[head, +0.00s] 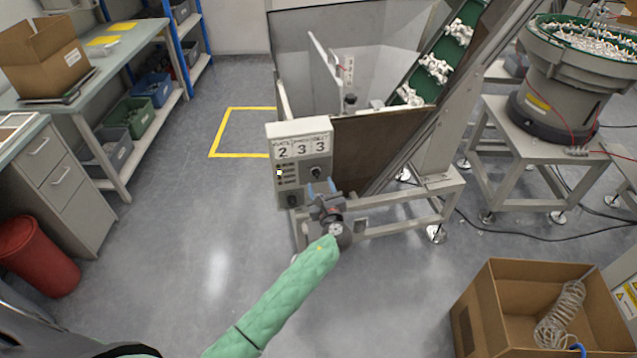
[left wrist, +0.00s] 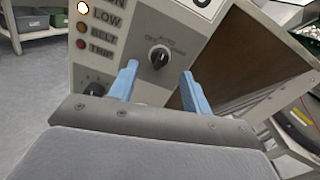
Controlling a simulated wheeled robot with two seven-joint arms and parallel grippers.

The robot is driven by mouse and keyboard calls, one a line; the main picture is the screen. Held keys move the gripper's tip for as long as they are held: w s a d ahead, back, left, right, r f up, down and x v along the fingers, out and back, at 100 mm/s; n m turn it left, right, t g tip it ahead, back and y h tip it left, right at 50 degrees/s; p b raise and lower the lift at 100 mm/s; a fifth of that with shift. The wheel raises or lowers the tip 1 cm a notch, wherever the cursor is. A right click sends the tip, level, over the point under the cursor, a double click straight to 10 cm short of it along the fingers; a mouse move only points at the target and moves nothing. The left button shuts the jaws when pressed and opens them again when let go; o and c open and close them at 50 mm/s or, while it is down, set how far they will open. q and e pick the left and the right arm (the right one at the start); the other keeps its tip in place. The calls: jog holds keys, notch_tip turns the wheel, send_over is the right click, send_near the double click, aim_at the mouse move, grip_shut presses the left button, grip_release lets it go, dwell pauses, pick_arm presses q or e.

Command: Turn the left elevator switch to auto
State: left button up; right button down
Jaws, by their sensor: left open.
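The grey control box (head: 300,155) on the elevator's front carries a black rotary switch (head: 316,172). In the left wrist view, this switch (left wrist: 159,58) has small lettering around it, with OFF at its left and AUTO above. I cannot tell for certain which mark it points to. My left gripper (head: 321,187) is open, its blue fingers pointing at the panel just below the switch. In the left wrist view, the fingertips (left wrist: 159,70) stand on either side of the switch, with nothing gripped; contact is not clear. My right gripper is not seen.
A second black knob (left wrist: 95,89) sits lower left on the panel, below lamps; the top lamp (left wrist: 83,8) is lit. The elevator's metal frame (head: 400,215) stands behind my gripper. A cardboard box (head: 480,325) is at right. Floor (head: 190,220) at left is clear.

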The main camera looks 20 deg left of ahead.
pick_arm(q)
jog(key=shift+b+v, duration=0.3)
jog(key=shift+v, duration=1.35)
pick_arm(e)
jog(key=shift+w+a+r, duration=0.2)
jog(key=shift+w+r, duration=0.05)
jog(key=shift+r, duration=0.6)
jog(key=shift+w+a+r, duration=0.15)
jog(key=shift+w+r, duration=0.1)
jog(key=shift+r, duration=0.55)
pick_arm(q)
jog(key=s+d+f+n+g+h, duration=0.1)
jog(key=s+f+n+g+h, duration=0.35)
jog(key=f+n, duration=0.65)
jog(key=s+d+f+n+g+h, duration=0.1)
jog(key=s+f+n+g+h, duration=0.3)
jog(key=f+n, duration=0.65)
jog(key=s+f+n+g, duration=0.1)
jog(key=s+f, duration=0.4)
jog(key=s, duration=0.7)
jog(key=s+f+n+g+h, duration=0.1)
jog(key=s+f, duration=0.5)
jog(key=s, duration=0.6)
jog(key=s+f+n+g, duration=0.2)
jog(key=s+f, duration=0.3)
jog(key=s, duration=0.6)
jog(key=shift+s+d+f+g, duration=0.25)
jog(key=shift+s+g, duration=0.15)
jog(key=shift+g, duration=0.45)
